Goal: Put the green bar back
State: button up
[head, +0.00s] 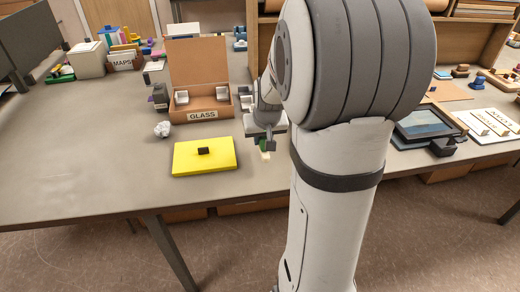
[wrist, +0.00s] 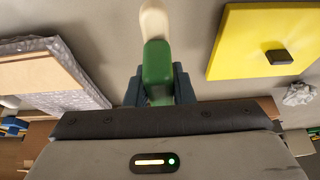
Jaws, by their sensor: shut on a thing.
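My gripper (head: 264,144) is low over the desk, right of the yellow slab, and partly beside my own arm. In the wrist view its two blue-grey fingers (wrist: 158,88) are shut on the green bar (wrist: 157,66). The bar points away from the gripper. A rounded cream piece (wrist: 154,22) shows at its far end; I cannot tell whether it belongs to the bar or lies beneath it. In the head view only a little green shows at the fingers, with a pale spot just below.
A yellow slab (head: 205,160) with a dark knob lies left of the gripper. Behind it stands an open box labelled GLASS (head: 200,100), beside crumpled paper (head: 162,129). A bubble-wrapped panel (wrist: 70,70) is left in the wrist view. The desk's left front is clear.

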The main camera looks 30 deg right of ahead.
aim_at(263, 149)
jog(key=shift+f, duration=2)
jog(key=shift+f, duration=0.15)
jog(key=o, duration=0.9)
